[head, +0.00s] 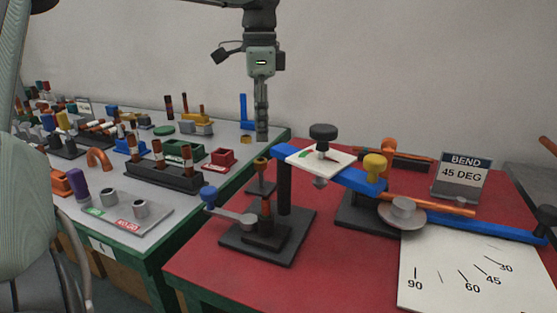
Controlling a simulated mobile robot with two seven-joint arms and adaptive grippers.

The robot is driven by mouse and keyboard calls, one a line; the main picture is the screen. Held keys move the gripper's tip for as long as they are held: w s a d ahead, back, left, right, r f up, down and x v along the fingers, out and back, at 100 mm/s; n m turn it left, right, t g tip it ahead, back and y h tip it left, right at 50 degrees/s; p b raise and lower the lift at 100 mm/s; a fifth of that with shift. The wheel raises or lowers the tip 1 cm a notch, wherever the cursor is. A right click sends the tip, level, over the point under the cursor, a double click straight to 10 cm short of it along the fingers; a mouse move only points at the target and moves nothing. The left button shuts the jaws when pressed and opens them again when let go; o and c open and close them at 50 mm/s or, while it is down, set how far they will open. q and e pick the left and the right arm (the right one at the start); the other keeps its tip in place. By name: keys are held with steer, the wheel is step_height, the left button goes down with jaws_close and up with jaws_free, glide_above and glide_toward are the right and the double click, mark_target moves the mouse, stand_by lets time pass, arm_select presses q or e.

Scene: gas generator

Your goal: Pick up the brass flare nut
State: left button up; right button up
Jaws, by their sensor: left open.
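A small brass-coloured piece (246,140), which looks like the brass flare nut, sits near the right edge of the grey-topped bench (222,131). It is too small to make out any thread or hex shape. My left gripper (262,137) hangs pointing down from the top of the head view, its fingers seen edge-on and open. Its fingertips are just right of the brass piece, and I cannot tell whether they touch the bench. Nothing shows between the fingers. My right gripper is not in view.
A red-topped bench (350,281) in front carries a flaring stand (267,232), a blue-armed bender (330,168) and a "BEND 45 DEG" sign (462,178).

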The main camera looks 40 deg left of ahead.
mark_target(261, 164)
arm_select(q)
steer(key=f, duration=0.7)
steer(key=shift+a+f+p, duration=0.1)
steer(key=shift+a+p, duration=0.2)
steer(key=shift+p, duration=0.1)
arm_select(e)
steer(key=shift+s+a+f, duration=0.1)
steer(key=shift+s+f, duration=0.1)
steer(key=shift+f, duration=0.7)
arm_select(q)
steer(key=shift+c, duration=0.2)
steer(key=c, duration=0.8)
